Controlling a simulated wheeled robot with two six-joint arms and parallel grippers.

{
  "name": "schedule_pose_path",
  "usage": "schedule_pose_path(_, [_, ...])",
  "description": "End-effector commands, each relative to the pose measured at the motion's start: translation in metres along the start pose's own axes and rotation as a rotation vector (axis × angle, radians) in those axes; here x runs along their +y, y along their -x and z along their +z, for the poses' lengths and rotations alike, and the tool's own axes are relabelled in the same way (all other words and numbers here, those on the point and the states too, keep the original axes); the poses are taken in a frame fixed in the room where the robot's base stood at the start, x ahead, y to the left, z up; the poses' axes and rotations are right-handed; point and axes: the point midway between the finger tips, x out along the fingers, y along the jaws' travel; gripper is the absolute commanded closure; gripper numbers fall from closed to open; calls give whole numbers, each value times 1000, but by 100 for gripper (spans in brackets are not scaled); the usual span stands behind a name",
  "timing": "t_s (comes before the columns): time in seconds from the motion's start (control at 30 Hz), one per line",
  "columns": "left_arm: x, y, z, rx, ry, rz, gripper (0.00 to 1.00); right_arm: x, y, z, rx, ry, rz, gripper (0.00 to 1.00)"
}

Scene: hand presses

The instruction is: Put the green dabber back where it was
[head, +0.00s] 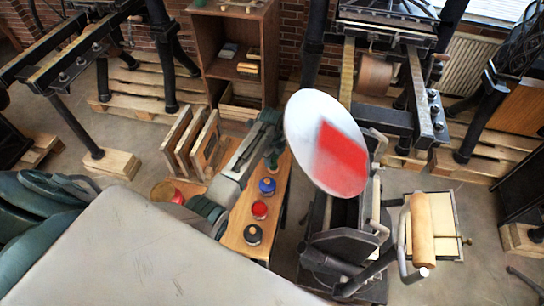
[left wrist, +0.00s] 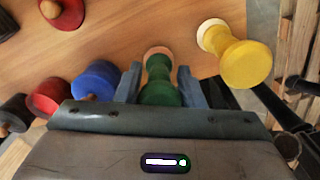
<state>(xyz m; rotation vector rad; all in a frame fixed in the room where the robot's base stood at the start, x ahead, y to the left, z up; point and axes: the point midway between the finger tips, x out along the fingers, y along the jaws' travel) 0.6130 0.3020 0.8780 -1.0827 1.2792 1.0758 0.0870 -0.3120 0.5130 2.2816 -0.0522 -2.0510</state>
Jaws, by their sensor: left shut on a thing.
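The green dabber (left wrist: 160,82) is between the two fingers of my left gripper (left wrist: 160,88), which is shut on it. Its pale round end is close to the wooden bench top (left wrist: 130,30); I cannot tell if it touches. In the head view my left gripper (head: 270,150) is over the narrow wooden bench, and the green dabber (head: 272,163) shows only in small part. It is in line with the blue (head: 267,186), red (head: 260,209) and black (head: 252,234) pots. My right gripper is not in view.
A yellow dabber (left wrist: 240,60) stands close to the right of the green one in the wrist view, and a blue pot (left wrist: 97,80) close to the left. A press with a tilted white disc (head: 302,120) bearing a red patch stands right of the bench. Wooden frames (head: 190,140) stand behind.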

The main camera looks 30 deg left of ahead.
Motion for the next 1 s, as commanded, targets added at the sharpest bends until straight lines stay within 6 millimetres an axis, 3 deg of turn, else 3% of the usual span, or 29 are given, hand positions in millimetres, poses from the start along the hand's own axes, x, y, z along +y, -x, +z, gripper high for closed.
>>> schedule_pose_path(0.17, [0,-3,0,0,0,0,85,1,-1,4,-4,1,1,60])
schedule_pose_path(0.2, [0,-2,0,0,0,0,57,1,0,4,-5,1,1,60])
schedule_pose_path(0.3, [0,-2,0,0,0,0,43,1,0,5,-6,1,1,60])
schedule_pose_path(0.67, [-1,4,0,0,0,-2,43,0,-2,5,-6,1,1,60])
schedule_pose_path(0.83, [-1,26,0,-1,0,-5,43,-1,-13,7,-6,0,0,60])
schedule_pose_path(1.0, [-1,64,1,-2,-1,-6,43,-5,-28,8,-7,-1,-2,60])
